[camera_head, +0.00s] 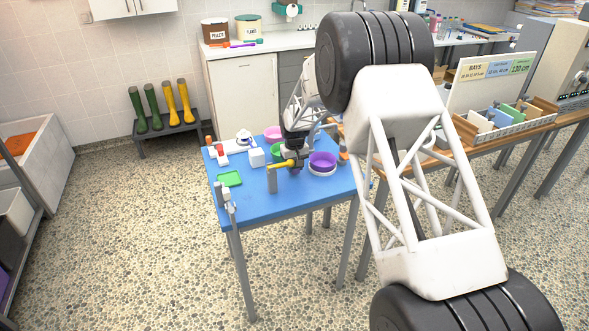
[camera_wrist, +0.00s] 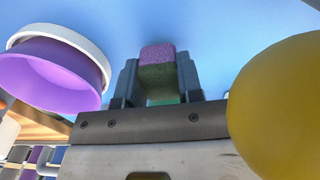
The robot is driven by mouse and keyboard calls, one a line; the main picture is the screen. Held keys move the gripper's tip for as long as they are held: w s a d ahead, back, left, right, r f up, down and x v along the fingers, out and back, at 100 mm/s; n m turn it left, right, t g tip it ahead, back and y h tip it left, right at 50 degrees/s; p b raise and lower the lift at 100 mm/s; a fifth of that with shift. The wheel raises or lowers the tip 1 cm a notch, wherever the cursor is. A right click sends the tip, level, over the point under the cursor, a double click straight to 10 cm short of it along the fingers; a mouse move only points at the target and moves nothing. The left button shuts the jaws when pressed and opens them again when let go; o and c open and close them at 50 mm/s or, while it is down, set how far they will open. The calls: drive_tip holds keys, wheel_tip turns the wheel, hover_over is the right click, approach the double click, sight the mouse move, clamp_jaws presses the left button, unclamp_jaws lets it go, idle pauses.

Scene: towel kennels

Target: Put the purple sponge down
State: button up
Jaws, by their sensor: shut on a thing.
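The purple sponge (camera_wrist: 158,54) sits between the two fingers of my gripper (camera_wrist: 160,80) in the wrist view. Its upper part is purple, and a green part shows lower down between the fingers. The blue table top (camera_wrist: 215,25) lies beyond it; I cannot tell whether the sponge touches it. In the head view my gripper (camera_head: 297,160) is low over the blue table (camera_head: 250,203), left of a purple bowl (camera_head: 322,160). The sponge cannot be made out there. The purple bowl also shows at the left of the wrist view (camera_wrist: 50,75), apart from the fingers.
A yellow piece on a grey post (camera_head: 280,164) stands close in front of my gripper; a large yellow shape (camera_wrist: 280,100) fills the wrist view's right. A green bowl (camera_head: 278,151), pink bowl (camera_head: 272,132), white block (camera_head: 257,157) and green tray (camera_head: 230,179) share the table. Its front is mostly clear.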

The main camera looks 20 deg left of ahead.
drive_tip(key=shift+f, duration=0.6)
drive_tip(key=shift+f, duration=0.15)
drive_tip(key=o, duration=0.9)
drive_tip(key=shift+o, duration=0.2)
wheel_tip(320, 180, up, 12)
idle(0.6)
